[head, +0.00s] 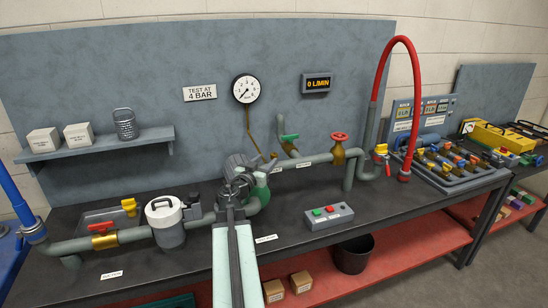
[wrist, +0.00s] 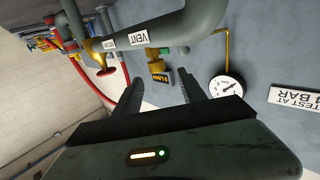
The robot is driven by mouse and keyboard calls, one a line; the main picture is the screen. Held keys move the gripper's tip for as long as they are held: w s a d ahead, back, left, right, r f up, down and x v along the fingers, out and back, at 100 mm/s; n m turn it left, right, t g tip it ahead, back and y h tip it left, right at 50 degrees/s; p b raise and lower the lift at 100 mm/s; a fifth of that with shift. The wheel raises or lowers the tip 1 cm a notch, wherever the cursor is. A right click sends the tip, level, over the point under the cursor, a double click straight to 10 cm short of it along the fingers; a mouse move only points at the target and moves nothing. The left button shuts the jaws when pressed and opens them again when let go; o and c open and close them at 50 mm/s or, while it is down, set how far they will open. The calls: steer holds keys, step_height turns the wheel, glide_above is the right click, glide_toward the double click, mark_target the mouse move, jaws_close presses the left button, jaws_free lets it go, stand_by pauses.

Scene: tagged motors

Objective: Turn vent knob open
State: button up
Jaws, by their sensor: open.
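The vent knob is a small green handle (head: 290,137) on a short riser off the grey pipe, in the middle of the head view. In the wrist view, its green part (wrist: 164,50) shows beside a brass fitting, near a white label reading VENT (wrist: 139,38). My gripper (head: 236,185) is in front of the green pump, left of and nearer than the knob. In the wrist view, my gripper (wrist: 160,92) has its two dark fingers spread with nothing between them. The knob is beyond the fingertips, apart from them.
A red handwheel (head: 340,137) stands right of the vent knob. A pressure gauge (head: 246,88) and flow display (head: 317,83) are on the back panel. A button box (head: 328,214) and a white-lidded canister (head: 165,220) stand on the bench. A red hose (head: 413,90) arches at right.

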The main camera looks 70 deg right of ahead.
mark_target(273, 156)
steer(key=d, duration=0.4)
steer(key=s+d, duration=0.1)
steer(key=d, duration=0.2)
jaws_close()
steer(key=shift+s+a+f, duration=0.1)
steer(key=shift+a, duration=0.05)
